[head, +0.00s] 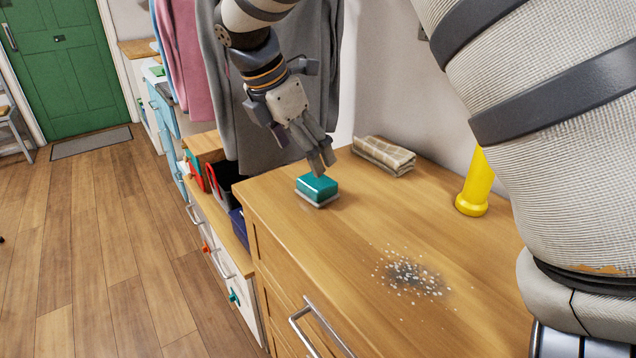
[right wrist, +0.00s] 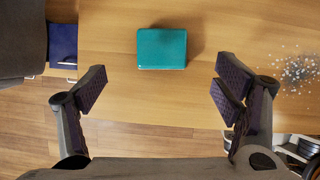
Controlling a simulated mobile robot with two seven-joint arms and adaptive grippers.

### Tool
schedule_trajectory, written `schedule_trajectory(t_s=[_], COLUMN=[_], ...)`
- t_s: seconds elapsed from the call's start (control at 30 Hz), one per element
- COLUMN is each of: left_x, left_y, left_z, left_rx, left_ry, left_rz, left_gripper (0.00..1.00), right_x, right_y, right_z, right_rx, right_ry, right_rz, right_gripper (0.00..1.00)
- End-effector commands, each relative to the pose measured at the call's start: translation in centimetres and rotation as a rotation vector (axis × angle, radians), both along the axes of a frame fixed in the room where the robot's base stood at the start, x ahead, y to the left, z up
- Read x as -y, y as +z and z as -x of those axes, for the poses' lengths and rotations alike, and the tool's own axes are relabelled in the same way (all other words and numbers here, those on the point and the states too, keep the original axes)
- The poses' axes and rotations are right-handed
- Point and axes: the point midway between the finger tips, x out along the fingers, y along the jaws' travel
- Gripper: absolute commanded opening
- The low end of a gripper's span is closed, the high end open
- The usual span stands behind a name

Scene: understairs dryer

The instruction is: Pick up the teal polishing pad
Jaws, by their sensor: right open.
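The teal polishing pad (head: 317,187) is a small block with a teal top and a grey underside. It lies flat on the wooden dresser top (head: 350,225) near its far left corner. My right gripper (head: 320,160) is just above and behind the pad in the head view, fingers angled down. In the right wrist view the gripper (right wrist: 161,87) is open and empty, its two fingers wide apart. The pad (right wrist: 162,48) shows there beyond the fingertips, centred between them and apart from both. My left gripper is not in view.
A folded checked cloth (head: 384,155) lies at the back of the dresser. A yellow bottle-like object (head: 475,185) stands to the right. Grey and white debris (head: 412,278) is scattered near the middle. Grey garments (head: 262,100) hang behind my right gripper. The dresser's front left is clear.

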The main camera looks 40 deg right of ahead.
Motion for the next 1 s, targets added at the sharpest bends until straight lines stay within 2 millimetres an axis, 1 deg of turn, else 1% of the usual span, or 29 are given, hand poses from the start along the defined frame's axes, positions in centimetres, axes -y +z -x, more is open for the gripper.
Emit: schedule_trajectory(t_s=[0.03, 0.23, 0.4, 0.5, 0.7, 0.73, 0.77, 0.8, 0.87, 0.9, 0.93, 0.97, 1.0], left_x=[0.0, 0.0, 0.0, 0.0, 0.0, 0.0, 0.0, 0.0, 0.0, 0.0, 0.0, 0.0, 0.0], left_y=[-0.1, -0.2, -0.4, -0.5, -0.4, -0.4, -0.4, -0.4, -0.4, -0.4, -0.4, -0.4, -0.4], left_z=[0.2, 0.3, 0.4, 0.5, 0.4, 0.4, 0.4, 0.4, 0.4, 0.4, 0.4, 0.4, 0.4], left_rx=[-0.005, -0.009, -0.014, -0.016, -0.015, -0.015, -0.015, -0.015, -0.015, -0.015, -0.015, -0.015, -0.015], left_ry=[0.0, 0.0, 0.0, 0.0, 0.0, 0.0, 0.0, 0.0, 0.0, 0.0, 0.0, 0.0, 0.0], left_rz=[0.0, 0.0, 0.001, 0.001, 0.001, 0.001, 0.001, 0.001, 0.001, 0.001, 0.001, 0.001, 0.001], left_gripper=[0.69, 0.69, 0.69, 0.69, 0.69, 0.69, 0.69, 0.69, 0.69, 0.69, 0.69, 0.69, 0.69], right_x=[0.4, 1.4, 2.6, 3.0, 3.0, 3.0, 3.0, 3.0, 3.0, 3.0, 3.0, 3.0, 3.0], right_y=[-1.2, -3.7, -6.8, -7.7, -7.7, -7.7, -7.7, -7.7, -7.7, -7.7, -7.7, -7.7, -7.7], right_z=[0.1, 0.2, 0.4, 0.4, 0.3, 0.3, 0.3, 0.3, 0.3, 0.3, 0.3, 0.3, 0.3], right_rx=[-0.007, -0.005, -0.004, -0.001, 0.002, 0.002, 0.002, 0.002, 0.002, 0.002, 0.002, 0.002, 0.002], right_ry=[-0.002, -0.002, -0.003, -0.003, -0.002, -0.002, -0.002, -0.002, -0.002, -0.002, -0.002, -0.002, -0.002], right_rz=[0.0, -0.001, -0.001, -0.001, -0.001, -0.001, -0.001, -0.001, -0.001, -0.001, -0.001, -0.001, -0.001], right_gripper=[0.83, 0.83, 0.83, 0.83, 0.83, 0.79, 0.72, 0.63, 0.49, 0.4, 0.33, 0.3, 0.3])
